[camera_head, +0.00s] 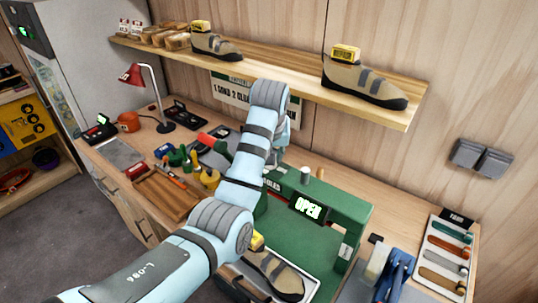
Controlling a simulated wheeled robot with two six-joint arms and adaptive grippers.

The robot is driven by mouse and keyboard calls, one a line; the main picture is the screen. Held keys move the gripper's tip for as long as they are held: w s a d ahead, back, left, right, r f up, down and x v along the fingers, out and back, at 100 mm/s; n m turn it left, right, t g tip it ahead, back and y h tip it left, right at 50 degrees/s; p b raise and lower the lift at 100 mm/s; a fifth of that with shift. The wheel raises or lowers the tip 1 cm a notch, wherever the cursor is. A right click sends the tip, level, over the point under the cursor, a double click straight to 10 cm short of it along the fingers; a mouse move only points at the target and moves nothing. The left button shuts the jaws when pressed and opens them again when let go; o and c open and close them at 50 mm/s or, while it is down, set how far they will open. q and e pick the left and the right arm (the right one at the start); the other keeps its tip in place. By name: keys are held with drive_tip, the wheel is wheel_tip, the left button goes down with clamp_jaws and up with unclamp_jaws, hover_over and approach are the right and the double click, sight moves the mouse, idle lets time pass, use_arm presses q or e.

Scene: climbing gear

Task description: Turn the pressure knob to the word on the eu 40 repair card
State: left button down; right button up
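A beige shoe (275,272) lies in the press's lower part, partly behind my arm. My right gripper is not in view.
A wooden shelf (290,75) above the bench holds a left shoe (215,45) and a right shoe (362,82). A red lamp (132,75) and small tools crowd the left bench. A blue device (392,275) and a sample tray (447,255) stand at right.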

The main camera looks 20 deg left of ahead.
use_arm(q)
drive_tip(key=n+y, duration=0.1)
drive_tip(key=n, duration=0.1)
drive_tip(key=n+g+y, duration=0.1)
drive_tip(key=n, duration=0.2)
drive_tip(key=shift+w+d+n, duration=0.15)
drive_tip(key=shift+d+n, duration=0.05)
drive_tip(key=shift+n, duration=0.1)
drive_tip(key=shift+n+g+y, duration=0.5)
drive_tip(key=shift+n+g, duration=0.1)
drive_tip(key=shift+n, duration=1.4)
drive_tip(key=shift+w, duration=0.1)
drive_tip(key=c, duration=1.5)
unclamp_jaws()
drive_tip(key=shift+o, duration=1.1)
drive_tip(key=shift+w+a+f, duration=0.1)
drive_tip(key=shift+f, duration=0.05)
